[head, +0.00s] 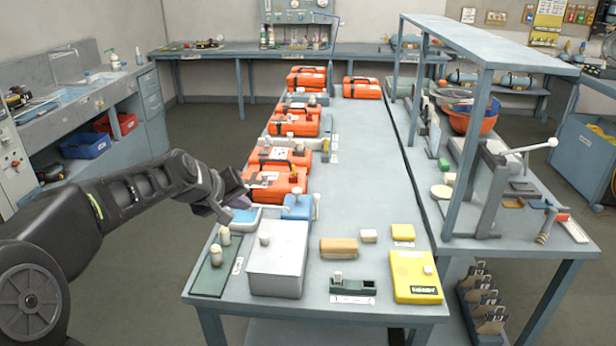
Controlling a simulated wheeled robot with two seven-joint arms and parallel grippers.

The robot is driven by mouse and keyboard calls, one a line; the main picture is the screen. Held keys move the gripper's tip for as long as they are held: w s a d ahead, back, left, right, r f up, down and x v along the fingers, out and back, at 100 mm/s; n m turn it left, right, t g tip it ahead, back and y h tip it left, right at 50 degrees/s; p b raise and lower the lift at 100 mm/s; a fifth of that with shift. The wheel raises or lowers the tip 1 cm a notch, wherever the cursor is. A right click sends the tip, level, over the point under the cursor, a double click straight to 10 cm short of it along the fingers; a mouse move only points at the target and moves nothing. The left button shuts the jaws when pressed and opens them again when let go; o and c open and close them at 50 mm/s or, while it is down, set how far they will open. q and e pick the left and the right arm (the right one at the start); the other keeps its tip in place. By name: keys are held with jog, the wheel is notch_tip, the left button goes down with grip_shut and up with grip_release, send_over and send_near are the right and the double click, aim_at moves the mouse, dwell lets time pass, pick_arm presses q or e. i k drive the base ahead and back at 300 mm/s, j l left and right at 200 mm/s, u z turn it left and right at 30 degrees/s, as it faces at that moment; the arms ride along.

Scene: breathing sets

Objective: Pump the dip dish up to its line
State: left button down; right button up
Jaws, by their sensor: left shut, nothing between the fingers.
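My left gripper (238,194) reaches in from the left over the near-left side of the central bench. It is shut and empty. Just below and beside its tip is a light blue block-like thing (246,218) with a purple piece (240,202) near it, partly covered by the gripper. To the right stands a blue container (297,207) with a pale spout or handle (317,204) at its side. I cannot tell for sure which of these is the dip dish or the pump, and no fill line can be read. My right gripper is not in view.
A grey box (275,262) with a knob and a green tray (214,270) with pale pegs stand at the near left. Orange cases (275,186) line the bench behind. A yellow box (415,277) is at the near right. A shelf frame (487,45) stands right.

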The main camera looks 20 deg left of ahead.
aim_at(296, 191)
jog(key=i, duration=0.9)
